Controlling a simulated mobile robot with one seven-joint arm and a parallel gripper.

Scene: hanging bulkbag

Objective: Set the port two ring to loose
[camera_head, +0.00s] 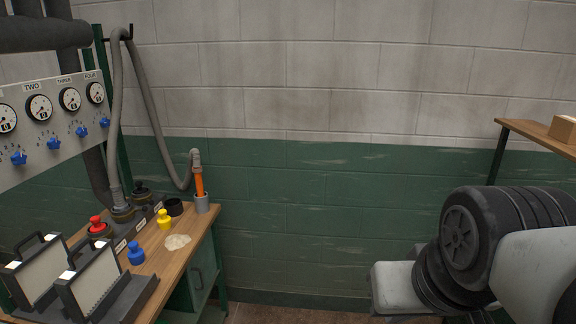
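A dark port block (126,230) runs along the back of the wooden bench at the left, with several round ports and small white labels too small to read. One port holds a red plug (97,225). The port behind it has a dark collar (122,212) around the end of a grey hose (117,130). A black fitting (141,195) sits farther back. I cannot tell which port is two, or how its ring is set. The wall panel (60,135) has a gauge marked TWO (39,107) above a blue knob (53,143). My gripper is not in view.
Blue (136,254) and yellow (164,219) plugs, a pale patch (177,242) and a black ring (174,207) lie on the bench (190,254). An orange-handled tool stands in a grey cup (202,203). Two framed boards (90,283) stand in front. My arm links fill the lower right.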

